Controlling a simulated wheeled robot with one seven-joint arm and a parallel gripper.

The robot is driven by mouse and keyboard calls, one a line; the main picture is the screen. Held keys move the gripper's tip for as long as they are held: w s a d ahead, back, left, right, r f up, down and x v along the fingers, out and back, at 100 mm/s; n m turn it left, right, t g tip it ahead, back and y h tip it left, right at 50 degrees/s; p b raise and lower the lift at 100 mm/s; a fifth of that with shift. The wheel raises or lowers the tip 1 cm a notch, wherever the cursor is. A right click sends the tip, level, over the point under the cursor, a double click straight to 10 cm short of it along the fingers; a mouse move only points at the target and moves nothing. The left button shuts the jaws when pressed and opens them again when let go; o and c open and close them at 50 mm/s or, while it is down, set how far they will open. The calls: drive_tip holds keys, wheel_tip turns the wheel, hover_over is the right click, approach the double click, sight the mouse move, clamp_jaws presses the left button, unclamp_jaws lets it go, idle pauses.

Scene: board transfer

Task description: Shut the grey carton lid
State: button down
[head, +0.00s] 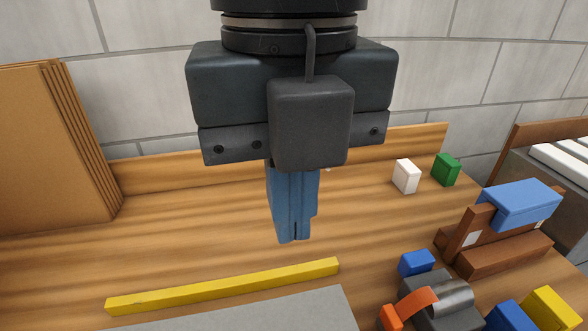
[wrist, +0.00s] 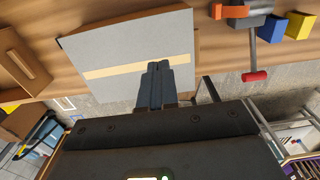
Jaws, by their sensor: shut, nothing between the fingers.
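The grey carton lid (head: 250,315) shows only in part at the bottom edge of the head view. In the wrist view it is a broad grey panel (wrist: 120,45) with a tan strip across it; I cannot tell whether it lies fully shut. My gripper (head: 293,241) points down with its blue fingers together and empty. In the head view it appears beyond the lid's far edge. In the wrist view the fingertips (wrist: 158,65) overlap the panel near its strip; contact cannot be told. The carton's body is mostly hidden.
A yellow bar (head: 225,287) lies behind the lid. Brown boards (head: 55,145) stand at left. At right are a grey clamp-like tool with an orange part (head: 415,303), several coloured blocks and a wooden rack with a blue block (head: 515,203).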

drive_tip(key=shift+r, duration=0.1)
idle(0.4)
drive_tip(key=shift+r+p, duration=0.95)
drive_tip(key=shift+r, duration=1.45)
